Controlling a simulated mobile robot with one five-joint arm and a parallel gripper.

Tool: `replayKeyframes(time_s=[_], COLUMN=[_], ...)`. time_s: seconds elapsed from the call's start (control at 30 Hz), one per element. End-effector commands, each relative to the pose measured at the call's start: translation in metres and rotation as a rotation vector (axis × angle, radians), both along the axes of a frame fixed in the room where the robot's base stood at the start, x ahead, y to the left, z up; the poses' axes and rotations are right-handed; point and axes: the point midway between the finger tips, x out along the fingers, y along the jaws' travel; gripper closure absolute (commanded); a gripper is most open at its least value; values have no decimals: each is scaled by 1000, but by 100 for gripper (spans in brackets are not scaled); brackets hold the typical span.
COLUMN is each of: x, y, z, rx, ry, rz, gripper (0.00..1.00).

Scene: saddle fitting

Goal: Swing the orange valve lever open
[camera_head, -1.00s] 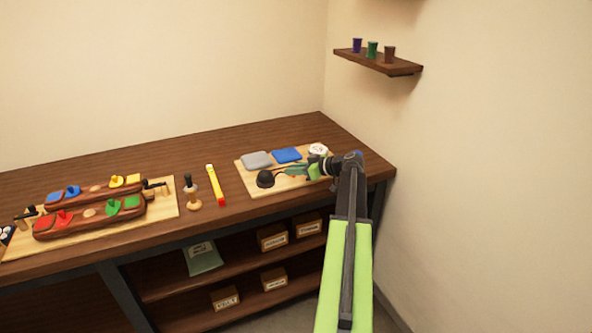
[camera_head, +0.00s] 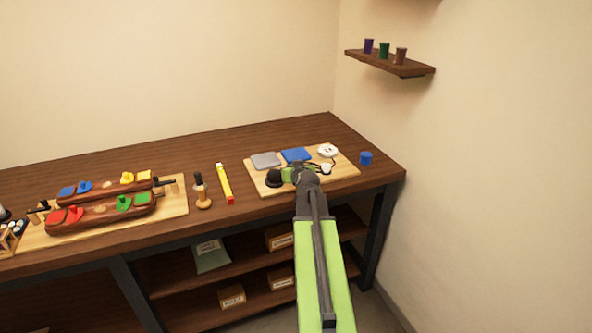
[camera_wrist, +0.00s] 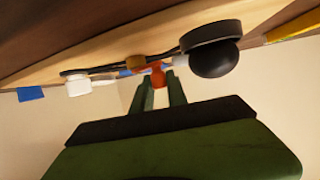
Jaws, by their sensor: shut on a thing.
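The orange valve lever (camera_wrist: 158,79) shows in the wrist view between the two fingertips of my gripper (camera_wrist: 160,88). My gripper is shut on it. In the head view my gripper (camera_head: 294,174) is low over the front part of the light wooden board (camera_head: 347,172). It hides the lever there. A black domed part (camera_head: 274,178) stands just left of my gripper; it also shows large in the wrist view (camera_wrist: 212,58). A small white part (camera_head: 326,168) is on the right, with a thin dark line running from it.
A grey pad (camera_head: 265,160), a blue pad (camera_head: 296,154) and a white round piece (camera_head: 328,150) are at the board's back. A blue cup (camera_head: 366,158) stands right of the board. A yellow bar (camera_head: 225,184) lies left, beside a wooden-based stamp (camera_head: 202,192).

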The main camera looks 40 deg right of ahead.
Motion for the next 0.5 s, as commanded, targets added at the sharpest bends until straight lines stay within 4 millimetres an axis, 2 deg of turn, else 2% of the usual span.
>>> replayKeyframes(time_s=[0.5], x=[5], y=[0], z=[0], rx=[2], ry=[-1], rz=[-99], gripper=[100])
